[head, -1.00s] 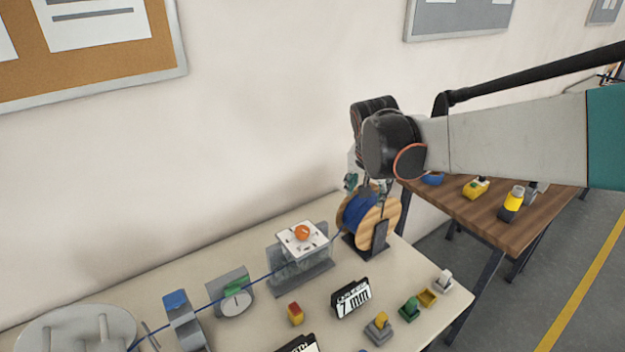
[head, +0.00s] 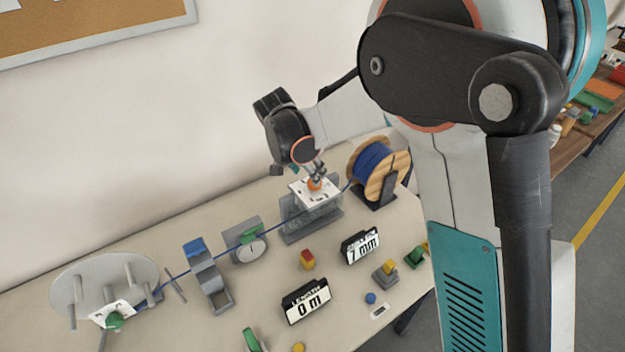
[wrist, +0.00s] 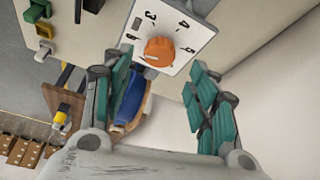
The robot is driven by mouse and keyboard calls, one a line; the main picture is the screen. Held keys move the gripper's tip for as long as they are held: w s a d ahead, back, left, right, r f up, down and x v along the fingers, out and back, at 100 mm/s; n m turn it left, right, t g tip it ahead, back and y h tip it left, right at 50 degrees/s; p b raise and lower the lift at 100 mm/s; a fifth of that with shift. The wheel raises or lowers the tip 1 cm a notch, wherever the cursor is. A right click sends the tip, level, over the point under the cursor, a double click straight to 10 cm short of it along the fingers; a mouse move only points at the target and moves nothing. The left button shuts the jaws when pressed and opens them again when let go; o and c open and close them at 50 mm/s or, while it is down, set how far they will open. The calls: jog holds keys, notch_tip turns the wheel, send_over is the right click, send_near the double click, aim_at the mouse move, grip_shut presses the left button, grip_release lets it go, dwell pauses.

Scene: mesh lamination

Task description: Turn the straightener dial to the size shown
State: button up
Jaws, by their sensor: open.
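The straightener dial (head: 315,184) is an orange knob on a white plate, on top of a grey straightener block (head: 311,222). In the wrist view the knob (wrist: 159,51) sits below printed numbers; 3, 4 and 5 are readable. A small pale mark shows on the knob, but its setting is unclear. My gripper (head: 319,170) is over the dial. In the wrist view my open gripper (wrist: 161,66) has its green-padded fingers on either side of the knob, apart from it. A black size sign (head: 361,246) reads 7 mm.
A wooden spool (head: 378,172) of blue wire stands just right of the dial. The wire runs left through a gauge (head: 246,240) and a blue-topped stand (head: 207,275) to a grey pegged disc (head: 90,277). A length sign (head: 307,302) reads 0 m. Small coloured blocks lie in front.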

jog(key=x, duration=0.6)
jog(key=shift+d+r, duration=0.1)
jog(key=c, duration=1)
